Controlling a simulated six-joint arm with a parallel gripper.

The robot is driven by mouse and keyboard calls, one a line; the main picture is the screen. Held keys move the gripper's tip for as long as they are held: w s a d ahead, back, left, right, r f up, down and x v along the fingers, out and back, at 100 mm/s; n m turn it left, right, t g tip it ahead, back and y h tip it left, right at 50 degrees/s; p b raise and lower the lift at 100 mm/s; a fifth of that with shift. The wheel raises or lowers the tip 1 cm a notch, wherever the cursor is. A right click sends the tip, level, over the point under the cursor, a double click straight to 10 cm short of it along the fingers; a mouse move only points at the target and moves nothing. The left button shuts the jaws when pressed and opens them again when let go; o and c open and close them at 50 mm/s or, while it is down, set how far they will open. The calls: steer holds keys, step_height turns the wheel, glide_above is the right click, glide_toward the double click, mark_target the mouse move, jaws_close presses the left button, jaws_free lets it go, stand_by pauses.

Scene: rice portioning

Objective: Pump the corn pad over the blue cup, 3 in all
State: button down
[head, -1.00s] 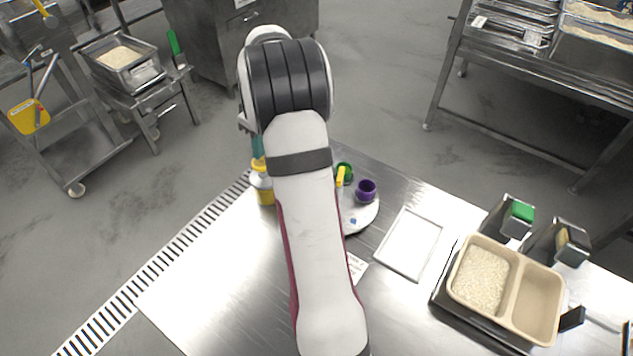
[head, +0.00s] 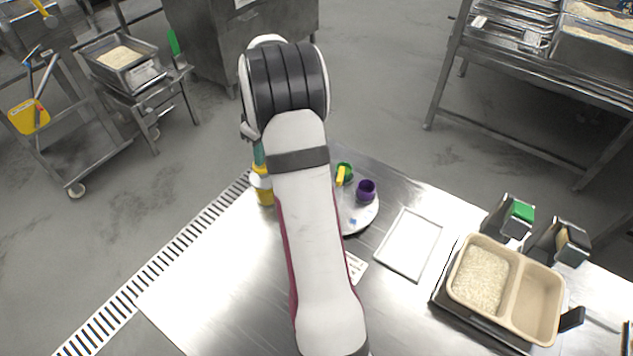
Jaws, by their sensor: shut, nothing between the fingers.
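A yellow and white pump bottle (head: 264,190), which looks like the corn dispenser, stands at the far left part of the steel table, partly hidden by my arm. My gripper (head: 258,154) shows only as a narrow teal part directly above the yellow pump top, seemingly touching it; it is shut and holds nothing. A white round plate (head: 364,221) lies right of my arm, with a purple cup (head: 366,189) and a green cup (head: 345,170) on it. No blue cup can be made out; my arm hides part of the plate. A small blue patch (head: 353,221) shows on the plate.
A yellow piece (head: 340,176) stands by the green cup. A white rectangular tray (head: 409,243) lies right of the plate. A beige two-compartment container (head: 537,307) with rice stands further right, near green-topped and tan-topped metal holders. The front left table is clear.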

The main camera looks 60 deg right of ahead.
steer(key=shift+f, duration=0.3)
steer(key=shift+r, duration=1.5)
step_height(320, 180, up, 6)
